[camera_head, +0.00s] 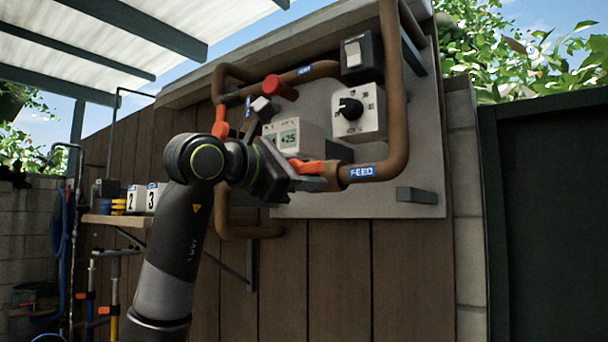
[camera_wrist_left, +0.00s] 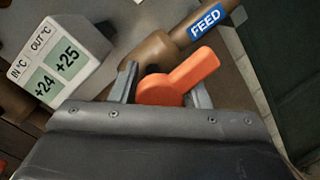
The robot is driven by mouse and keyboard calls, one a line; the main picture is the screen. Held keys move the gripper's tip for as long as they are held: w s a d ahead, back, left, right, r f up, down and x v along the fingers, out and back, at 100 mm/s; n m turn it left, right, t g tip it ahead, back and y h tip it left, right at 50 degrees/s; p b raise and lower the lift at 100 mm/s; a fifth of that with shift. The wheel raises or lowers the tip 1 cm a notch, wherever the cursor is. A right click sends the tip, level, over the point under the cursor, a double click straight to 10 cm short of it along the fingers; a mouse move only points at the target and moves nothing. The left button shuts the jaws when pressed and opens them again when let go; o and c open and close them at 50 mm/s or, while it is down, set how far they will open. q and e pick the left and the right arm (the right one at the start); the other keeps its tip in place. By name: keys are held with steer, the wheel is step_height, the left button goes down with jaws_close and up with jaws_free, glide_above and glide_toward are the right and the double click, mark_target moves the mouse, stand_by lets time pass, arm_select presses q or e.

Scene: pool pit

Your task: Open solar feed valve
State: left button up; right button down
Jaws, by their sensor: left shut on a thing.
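The solar feed valve has an orange-red lever (camera_head: 307,167) on a brown pipe, beside a blue label reading FEED (camera_head: 362,172). The lever (camera_wrist_left: 180,78) shows large in the left wrist view, and the FEED label (camera_wrist_left: 206,20) is just above it. My left gripper (camera_head: 318,178) is at the valve. In the left wrist view its fingers (camera_wrist_left: 165,88) stand on either side of the lever's hub, shut on it. The lever's free end points up and right there. My right gripper is not in view.
A temperature display (camera_head: 287,136) sits just left of the valve. A dial box (camera_head: 357,111), a black switch (camera_head: 359,56) and a red knob (camera_head: 281,88) are on the panel above. Brown pipes (camera_head: 397,100) surround them. A shelf (camera_head: 118,220) is at left.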

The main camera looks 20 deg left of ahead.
arm_select(q)
steer(key=shift+r, duration=0.25)
steer(key=o, duration=0.8)
steer(key=shift+a, duration=0.1)
steer(key=shift+s+f, duration=0.1)
steer(key=shift+s, duration=0.05)
steer(key=shift+s+b, duration=0.25)
steer(key=shift+b, duration=0.05)
steer(key=b+v, duration=0.6)
steer(key=v, duration=1)
steer(key=shift+s+a, duration=0.3)
